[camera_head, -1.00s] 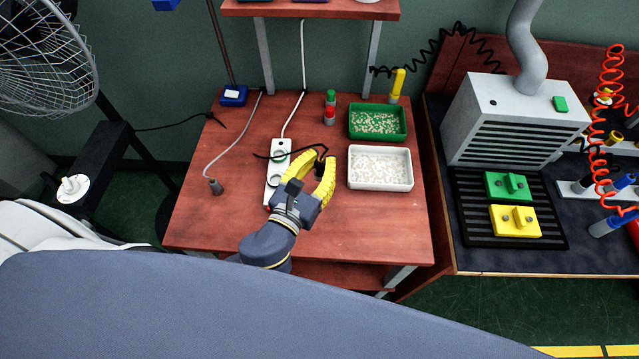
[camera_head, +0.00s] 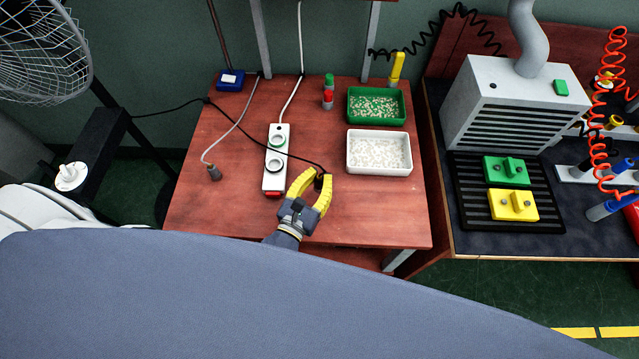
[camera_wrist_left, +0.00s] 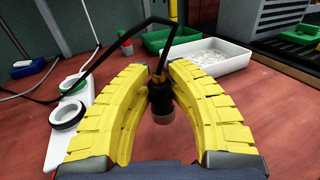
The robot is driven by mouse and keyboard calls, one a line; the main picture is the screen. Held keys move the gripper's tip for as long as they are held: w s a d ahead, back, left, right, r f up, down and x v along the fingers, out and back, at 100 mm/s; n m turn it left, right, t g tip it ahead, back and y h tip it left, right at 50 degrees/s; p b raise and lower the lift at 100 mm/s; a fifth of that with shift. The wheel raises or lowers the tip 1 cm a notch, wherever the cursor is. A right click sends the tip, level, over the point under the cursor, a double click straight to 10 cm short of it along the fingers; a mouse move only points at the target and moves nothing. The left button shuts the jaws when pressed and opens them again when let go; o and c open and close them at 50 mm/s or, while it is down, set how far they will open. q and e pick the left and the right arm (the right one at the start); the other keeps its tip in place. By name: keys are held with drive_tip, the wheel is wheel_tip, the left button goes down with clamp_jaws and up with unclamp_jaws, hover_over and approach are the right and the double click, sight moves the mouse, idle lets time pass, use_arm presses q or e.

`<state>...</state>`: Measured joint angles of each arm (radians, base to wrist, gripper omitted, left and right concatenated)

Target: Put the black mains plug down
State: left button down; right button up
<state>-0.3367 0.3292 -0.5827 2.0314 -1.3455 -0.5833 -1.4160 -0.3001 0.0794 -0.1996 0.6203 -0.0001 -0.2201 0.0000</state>
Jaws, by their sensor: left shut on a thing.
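The black mains plug (camera_wrist_left: 160,98) is between the yellow fingers of my left gripper (camera_head: 318,178), and its black cable runs up and away to the left. In the wrist view the left gripper (camera_wrist_left: 160,85) is shut on the plug, which hangs upright with its pale end down. In the head view the plug (camera_head: 320,181) is small and partly hidden by the fingers. It is over the front of the red-brown table (camera_head: 225,220); whether it touches the surface I cannot tell. My right gripper is not in view.
A white power strip (camera_head: 275,178) with round sockets lies left of the gripper. A white tray (camera_head: 408,167) and a green tray (camera_head: 349,109) of pellets stand behind right. A grey cable connector (camera_head: 214,173) lies at left. Bare tabletop surrounds the gripper's front and right.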

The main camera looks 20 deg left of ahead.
sight(317, 190)
use_arm(q)
drive_tip(key=shift+f, duration=1.8)
drive_tip(key=shift+f, duration=0.15)
drive_tip(key=c, duration=1.3)
unclamp_jaws()
drive_tip(key=s, duration=0.4)
drive_tip(key=s+a, duration=0.1)
drive_tip(key=s, duration=0.7)
drive_tip(key=shift+a, duration=0.4)
drive_tip(key=shift+w+r, duration=0.1)
drive_tip(key=shift+r, duration=0.1)
